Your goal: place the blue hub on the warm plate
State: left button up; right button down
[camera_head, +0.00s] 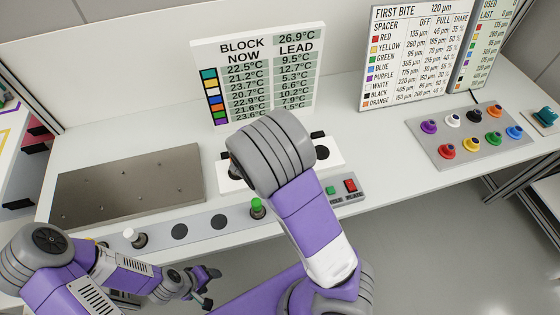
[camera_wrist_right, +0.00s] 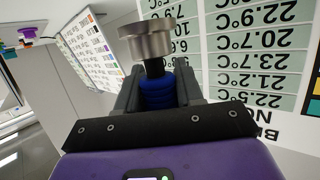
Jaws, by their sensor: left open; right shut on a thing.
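My right gripper (camera_wrist_right: 158,90) is shut on the blue ribbed handle (camera_wrist_right: 157,92) of a piece with a dark neck and a wide metal disc (camera_wrist_right: 147,42) beyond the fingertips. In the head view my right forearm and wrist hide this gripper and its load. A separate blue hub-like piece (camera_head: 515,132) sits on the grey tray (camera_head: 430,150) at the right. A flat grey metal plate (camera_head: 110,190) lies at the left of the table; I cannot tell if it is the warm plate. My left gripper (camera_head: 209,287) is open and empty, in front of the table.
A grey strip (camera_head: 198,228) along the front carries white-topped (camera_head: 130,236) and green-topped (camera_head: 257,207) pieces and dark round spots. A white unit (camera_head: 325,152) is partly behind my right arm. A switch box (camera_head: 348,188) and a temperature board (camera_head: 280,70) stand near.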

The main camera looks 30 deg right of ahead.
jog(key=shift+s+d+f+m+g+h, duration=0.2)
jog(key=shift+s+d+m+g+h, duration=0.15)
jog(key=shift+s+m+g+h, duration=0.25)
jog(key=shift+g, duration=0.3)
jog(key=f+b, duration=0.1)
jog(key=f, duration=0.1)
jog(key=f+b, duration=0.1)
jog(key=f, duration=0.2)
jog(key=shift+s+d+f+b, duration=0.15)
jog(key=shift+s+f+b, duration=0.05)
jog(key=shift+f+b, duration=0.15)
jog(key=shift+m, duration=0.3)
jog(key=shift+f+b, duration=0.95)
jog(key=shift+f, duration=1.35)
jog(key=shift+r, duration=0.15)
jog(key=c, duration=1.2)
grip_release()
jog(key=shift+f, duration=0.25)
jog(key=o, duration=0.5)
